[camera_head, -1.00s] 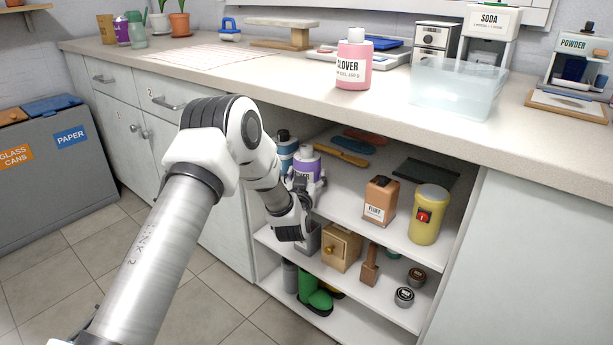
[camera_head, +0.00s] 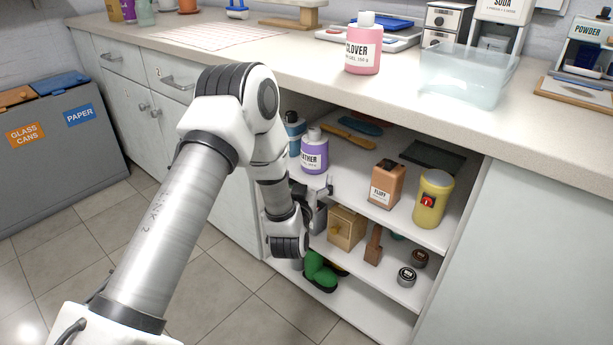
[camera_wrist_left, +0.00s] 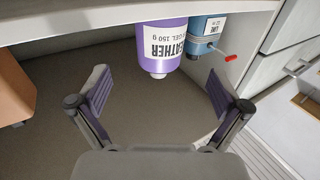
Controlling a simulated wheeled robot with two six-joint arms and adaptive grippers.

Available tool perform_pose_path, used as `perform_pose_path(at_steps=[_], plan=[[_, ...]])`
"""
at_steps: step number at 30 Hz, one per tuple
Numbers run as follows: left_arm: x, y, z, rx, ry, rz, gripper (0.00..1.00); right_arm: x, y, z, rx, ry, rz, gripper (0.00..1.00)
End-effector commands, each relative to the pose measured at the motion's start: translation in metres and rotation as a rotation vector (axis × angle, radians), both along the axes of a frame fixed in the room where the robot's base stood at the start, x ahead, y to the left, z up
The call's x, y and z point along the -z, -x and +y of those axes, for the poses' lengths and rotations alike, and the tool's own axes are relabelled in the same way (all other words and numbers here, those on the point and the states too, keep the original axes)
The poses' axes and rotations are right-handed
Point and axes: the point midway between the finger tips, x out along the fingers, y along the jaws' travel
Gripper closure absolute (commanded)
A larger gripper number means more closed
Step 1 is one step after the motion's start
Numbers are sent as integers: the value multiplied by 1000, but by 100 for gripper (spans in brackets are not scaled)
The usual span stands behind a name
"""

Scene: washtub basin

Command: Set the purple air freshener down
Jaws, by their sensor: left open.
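The purple air freshener (camera_head: 315,156), a purple bottle with a white cap and a white HEATHER label, stands upright on the cabinet's upper shelf (camera_head: 345,180), near its left side. It also shows in the left wrist view (camera_wrist_left: 162,50), just beyond the fingers and apart from them. My left gripper (camera_head: 322,190) is low in front of the bottle. In the left wrist view my left gripper (camera_wrist_left: 158,88) is spread wide and empty. My right gripper is not in view.
A blue bottle (camera_head: 295,130) stands close beside the purple one. A brown FLUFF box (camera_head: 386,184) and a yellow canister (camera_head: 432,200) stand to the right. A wooden box (camera_head: 346,228) is on the shelf below. The countertop above holds a pink bottle (camera_head: 363,50).

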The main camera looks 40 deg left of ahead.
Motion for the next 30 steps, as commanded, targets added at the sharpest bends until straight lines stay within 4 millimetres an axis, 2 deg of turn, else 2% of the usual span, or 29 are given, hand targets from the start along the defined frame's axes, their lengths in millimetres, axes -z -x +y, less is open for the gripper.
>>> perform_pose_path(at_steps=[3, 5, 8, 10, 11, 12, 14, 15, 17, 18, 19, 21, 22, 24, 30], plan=[[1, 13, -7, 1, 0, 5, 0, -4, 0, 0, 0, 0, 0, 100], [11, 18, -12, 12, 9, 33, 0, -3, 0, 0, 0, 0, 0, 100], [57, 34, -34, 70, 56, 187, 0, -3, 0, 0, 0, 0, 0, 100], [110, 61, -59, 132, 112, 382, 0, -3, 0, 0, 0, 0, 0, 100], [136, 79, -71, 161, 141, 483, 0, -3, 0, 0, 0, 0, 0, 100], [169, 108, -88, 196, 179, 625, 0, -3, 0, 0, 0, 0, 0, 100], [213, 160, -111, 243, 235, 845, 0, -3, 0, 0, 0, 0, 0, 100], [235, 198, -125, 269, 267, 987, 0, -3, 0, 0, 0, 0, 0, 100], [258, 253, -140, 296, 309, 1180, 0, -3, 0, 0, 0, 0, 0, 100], [267, 287, -148, 307, 331, 1291, 0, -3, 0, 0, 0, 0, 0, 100], [271, 308, -152, 313, 343, 1361, 0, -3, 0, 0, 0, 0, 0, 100], [275, 345, -159, 321, 364, 1484, 0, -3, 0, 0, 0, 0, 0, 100], [276, 355, -160, 323, 370, 1519, 0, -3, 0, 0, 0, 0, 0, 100], [276, 368, -162, 325, 378, 1560, 0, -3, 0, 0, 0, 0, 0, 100], [276, 368, -162, 324, 379, 1563, 0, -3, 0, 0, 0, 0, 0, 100]])
